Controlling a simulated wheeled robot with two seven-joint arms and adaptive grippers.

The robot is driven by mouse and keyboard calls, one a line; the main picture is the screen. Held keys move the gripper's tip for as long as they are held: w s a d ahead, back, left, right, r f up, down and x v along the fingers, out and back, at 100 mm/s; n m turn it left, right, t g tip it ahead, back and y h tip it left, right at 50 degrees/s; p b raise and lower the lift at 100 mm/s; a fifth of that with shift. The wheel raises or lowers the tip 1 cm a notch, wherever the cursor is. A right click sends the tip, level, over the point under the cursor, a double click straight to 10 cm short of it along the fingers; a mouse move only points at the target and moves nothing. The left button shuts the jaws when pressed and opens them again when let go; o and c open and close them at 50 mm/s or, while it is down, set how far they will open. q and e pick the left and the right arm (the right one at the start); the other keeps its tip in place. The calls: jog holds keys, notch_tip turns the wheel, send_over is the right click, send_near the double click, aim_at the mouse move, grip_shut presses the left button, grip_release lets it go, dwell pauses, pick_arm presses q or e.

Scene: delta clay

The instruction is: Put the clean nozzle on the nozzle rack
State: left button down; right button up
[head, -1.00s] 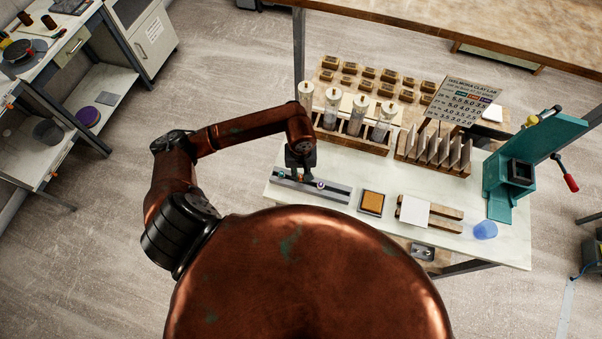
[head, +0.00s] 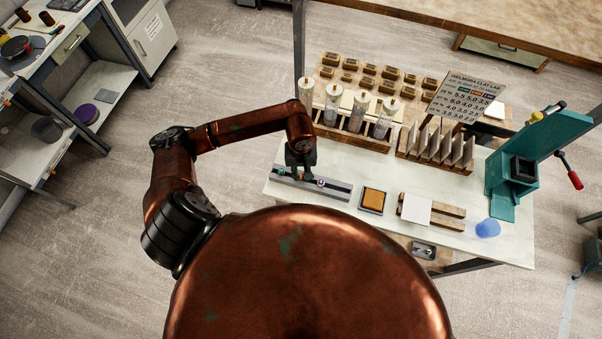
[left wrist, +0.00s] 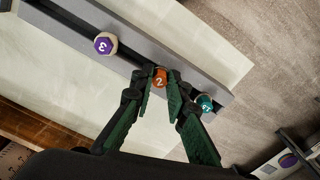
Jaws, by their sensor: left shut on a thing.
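The nozzle rack (head: 340,192) is a long grey bar with a dark slot, lying on the white bench; its end also shows in the left wrist view (left wrist: 215,84). My left gripper (head: 301,174) points down over the rack. In the left wrist view its fingers (left wrist: 160,92) are shut on an orange nozzle (left wrist: 160,78) marked 2, which is at the rack's slot. Whether it is fully seated I cannot tell. A purple nozzle (left wrist: 105,44) marked 3 stands on one side of it and a teal nozzle (left wrist: 205,103) on the other. My right gripper is not in view.
An orange pad (head: 373,199) and a white tile on wooden slats (head: 447,224) lie right of the rack. Behind stand clear tubes in a wooden holder (head: 352,140). A teal press (head: 512,178) and a blue cup (head: 488,229) are at the right.

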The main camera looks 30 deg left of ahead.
pick_arm(q)
jog(key=c, duration=1.8)
grip_release()
jog(key=shift+c, duration=0.2)
notch_tip(320, 180, up, 12)
jog(key=shift+f, duration=0.1)
jog(key=shift+d, duration=0.1)
